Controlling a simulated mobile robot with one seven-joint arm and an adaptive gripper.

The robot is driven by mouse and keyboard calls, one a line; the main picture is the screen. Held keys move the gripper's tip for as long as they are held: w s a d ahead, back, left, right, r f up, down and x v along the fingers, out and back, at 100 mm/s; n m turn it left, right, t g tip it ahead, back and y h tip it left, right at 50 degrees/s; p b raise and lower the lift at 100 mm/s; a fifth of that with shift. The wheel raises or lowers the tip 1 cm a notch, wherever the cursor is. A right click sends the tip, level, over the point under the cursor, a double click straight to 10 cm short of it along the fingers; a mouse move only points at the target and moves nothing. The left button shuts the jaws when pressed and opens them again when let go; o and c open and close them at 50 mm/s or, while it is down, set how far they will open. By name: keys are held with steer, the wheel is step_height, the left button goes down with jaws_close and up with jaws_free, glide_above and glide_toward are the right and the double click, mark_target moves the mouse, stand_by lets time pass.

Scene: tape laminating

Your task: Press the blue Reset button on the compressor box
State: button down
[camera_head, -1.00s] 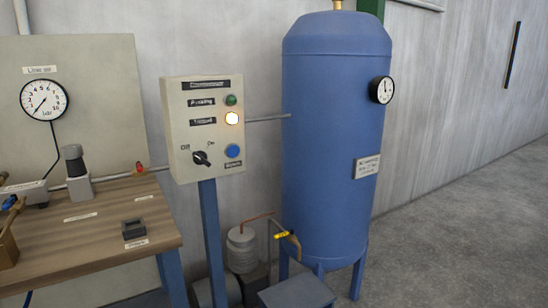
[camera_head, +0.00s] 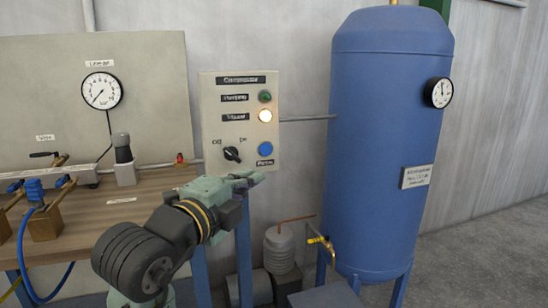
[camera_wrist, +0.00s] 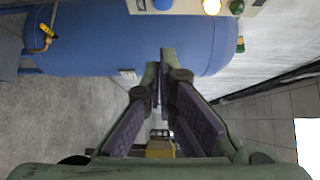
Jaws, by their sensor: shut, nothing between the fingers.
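The compressor box (camera_head: 208,115) is a cream panel on a blue post. Its blue Reset button (camera_head: 265,149) is at the lower right, above a small label. In the wrist view the box (camera_wrist: 189,8) shows at the top edge, with the blue button (camera_wrist: 162,4) partly cut off. The exact distance from fingertips to button cannot be told.
An orange-white lamp (camera_head: 265,116) is lit beside the Tripped label; a dark green lamp (camera_head: 265,97) is above it. A black rotary switch (camera_head: 232,154) sits left of the button. The blue tank (camera_head: 385,150) stands right, the wooden bench (camera_head: 95,215) left.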

steer(key=p, duration=0.3)
glide_toward(270, 150)
steer(key=w+d, duration=0.3)
steer(key=d, duration=0.1)
steer(key=shift+w+f, duration=0.1)
steer(key=shift+w, duration=0.8)
steer(key=shift+w+a+f, duration=0.1)
steer(key=shift+w, duration=0.3)
steer(key=shift+w+a+b, duration=0.15)
steer(key=shift+w+b, duration=0.2)
steer(key=shift+b, duration=0.1)
steer(key=shift+a, duration=0.1)
